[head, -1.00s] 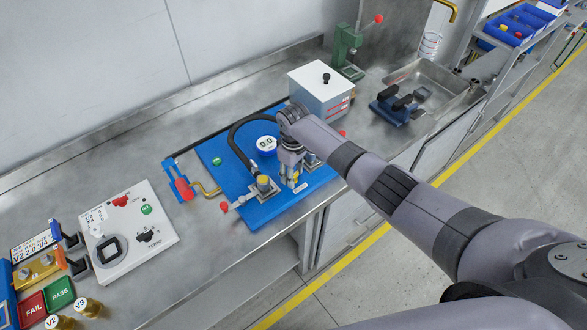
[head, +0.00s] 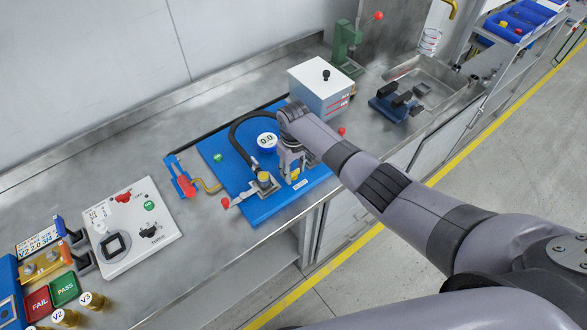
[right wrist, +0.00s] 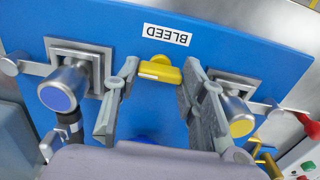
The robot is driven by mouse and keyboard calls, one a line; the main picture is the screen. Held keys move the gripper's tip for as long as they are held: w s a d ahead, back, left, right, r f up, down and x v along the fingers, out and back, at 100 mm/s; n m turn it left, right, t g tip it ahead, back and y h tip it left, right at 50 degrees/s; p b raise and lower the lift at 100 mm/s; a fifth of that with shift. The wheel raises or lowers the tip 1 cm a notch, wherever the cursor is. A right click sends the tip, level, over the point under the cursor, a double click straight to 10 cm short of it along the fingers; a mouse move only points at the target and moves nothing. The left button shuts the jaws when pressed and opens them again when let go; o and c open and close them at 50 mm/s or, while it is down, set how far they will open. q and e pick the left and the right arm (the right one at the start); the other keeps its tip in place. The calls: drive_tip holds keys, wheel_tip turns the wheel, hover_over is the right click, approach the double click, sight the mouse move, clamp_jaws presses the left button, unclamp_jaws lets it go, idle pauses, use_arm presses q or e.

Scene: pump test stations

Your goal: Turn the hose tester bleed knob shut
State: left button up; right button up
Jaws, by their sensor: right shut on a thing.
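The yellow bleed knob (right wrist: 160,70) sits on the blue tester board (right wrist: 250,60), beside the white BLEED label (right wrist: 167,35) in the right wrist view. In the head view the knob (head: 295,174) shows small at the board's front. The round gauge (head: 266,142) reads 0.0. My left gripper is not in view.
A clamp fitting with a blue end (right wrist: 58,97) and one with a yellow end (right wrist: 238,123) flank the gripper closely. A black hose (head: 240,135) arches left of it. A white box (head: 320,88) stands behind. A white panel (head: 130,232) lies left.

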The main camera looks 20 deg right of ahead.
drive_tip(key=shift+w+r, duration=0.1)
drive_tip(key=o, duration=1.2)
drive_tip(key=shift+c, duration=0.2)
drive_tip(key=shift+r, duration=0.1)
wheel_tip(320, 180, up, 12)
